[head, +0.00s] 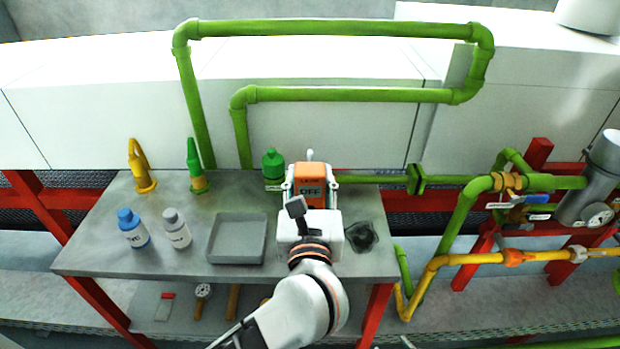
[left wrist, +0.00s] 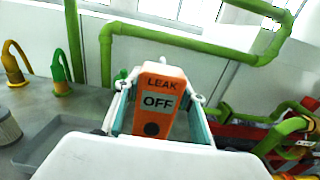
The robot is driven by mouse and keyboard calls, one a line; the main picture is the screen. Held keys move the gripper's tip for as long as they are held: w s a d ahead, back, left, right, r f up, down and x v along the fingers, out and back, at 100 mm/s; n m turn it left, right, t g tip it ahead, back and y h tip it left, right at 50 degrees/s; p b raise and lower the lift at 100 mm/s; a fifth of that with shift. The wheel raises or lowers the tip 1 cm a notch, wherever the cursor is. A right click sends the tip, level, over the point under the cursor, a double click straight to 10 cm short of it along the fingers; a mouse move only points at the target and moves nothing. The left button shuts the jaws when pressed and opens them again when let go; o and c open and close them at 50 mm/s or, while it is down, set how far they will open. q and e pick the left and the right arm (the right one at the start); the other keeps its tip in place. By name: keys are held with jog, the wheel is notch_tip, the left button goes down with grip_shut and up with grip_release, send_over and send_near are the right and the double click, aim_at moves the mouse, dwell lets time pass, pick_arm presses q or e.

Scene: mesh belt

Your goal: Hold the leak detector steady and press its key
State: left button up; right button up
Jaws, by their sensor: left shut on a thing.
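My left gripper (head: 311,178) is shut on the detector, one finger on each side. It also shows in the left wrist view (left wrist: 160,100), with the fingers along both sides of the box. The detector's back is hidden. My right gripper is not in view.
On the grey table (head: 100,245) stand a blue-capped bottle (head: 133,228), a white bottle (head: 177,229), a grey tray (head: 212,240), a green bottle (head: 273,168) and a dark dish (head: 361,237). Green pipes (head: 330,28) run behind; yellow pipes and a gauge (head: 598,215) are at right.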

aim_at(310, 203)
pick_arm(q)
jog(key=shift+f+b, duration=2.5)
jog(key=shift+f, duration=0.75)
jog(key=shift+f+b, duration=0.8)
jog(key=shift+f, duration=0.25)
jog(key=shift+f+b, duration=0.45)
jog(key=shift+f, duration=0.1)
jog(key=o, duration=1.4)
jog(key=shift+c, duration=0.2)
